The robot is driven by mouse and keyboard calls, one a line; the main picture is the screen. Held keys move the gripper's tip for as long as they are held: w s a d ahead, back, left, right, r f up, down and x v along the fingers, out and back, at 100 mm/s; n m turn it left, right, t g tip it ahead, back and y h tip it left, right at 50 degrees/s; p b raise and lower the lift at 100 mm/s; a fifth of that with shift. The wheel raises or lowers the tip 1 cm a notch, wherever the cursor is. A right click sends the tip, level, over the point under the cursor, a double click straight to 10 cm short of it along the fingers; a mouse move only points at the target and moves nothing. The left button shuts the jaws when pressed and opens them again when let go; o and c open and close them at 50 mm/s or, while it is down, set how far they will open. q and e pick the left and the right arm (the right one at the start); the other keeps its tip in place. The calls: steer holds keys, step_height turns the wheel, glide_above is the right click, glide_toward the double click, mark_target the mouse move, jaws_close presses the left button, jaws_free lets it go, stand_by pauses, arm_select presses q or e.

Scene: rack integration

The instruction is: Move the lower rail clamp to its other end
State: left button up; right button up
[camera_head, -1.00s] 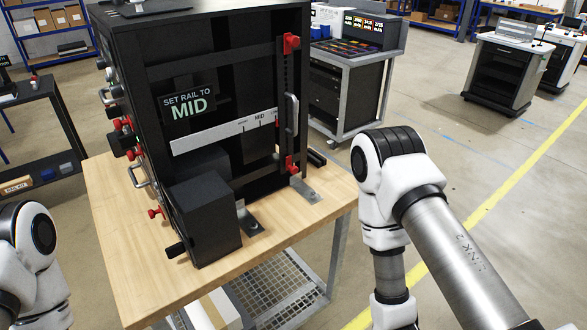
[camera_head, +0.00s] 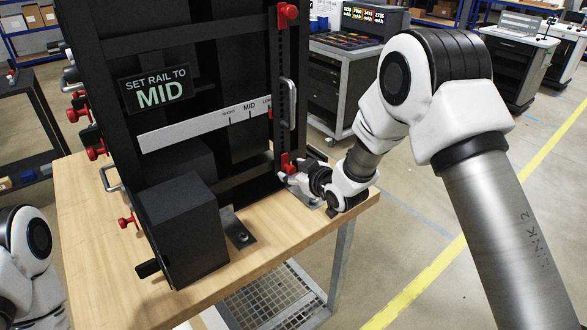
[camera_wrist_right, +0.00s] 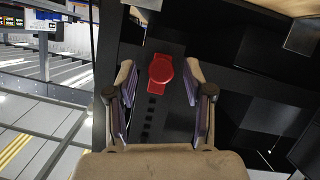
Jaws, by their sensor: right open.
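The lower red rail clamp (camera_head: 287,162) is at the bottom of the dark vertical rail (camera_head: 281,85) on the right front edge of the black rack. In the right wrist view the clamp (camera_wrist_right: 160,72) lies between the two fingertips, with a gap on each side. My right gripper (camera_head: 287,177) is open and pointed at it. A second red clamp (camera_head: 288,14) is at the rail's top. A slanted white scale (camera_head: 205,126) is marked MID, and a sign (camera_head: 157,90) reads SET RAIL TO MID. My left gripper is not in view; only its arm shows.
The rack stands on a wooden table (camera_head: 95,255), with a dark box (camera_head: 180,230) at its front. A grey handle (camera_head: 289,100) stands beside the rail, above the lower clamp. A metal foot plate (camera_head: 237,230) lies near the box. The floor to the right is open.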

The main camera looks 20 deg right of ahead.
steer(key=shift+w, duration=0.2)
steer(key=shift+s+a, duration=0.1)
steer(key=shift+s, duration=0.05)
jaws_close()
step_height(320, 180, down, 3)
steer(key=shift+r+b, duration=0.1)
steer(key=shift+b, duration=1.05)
steer(key=shift+s, duration=0.1)
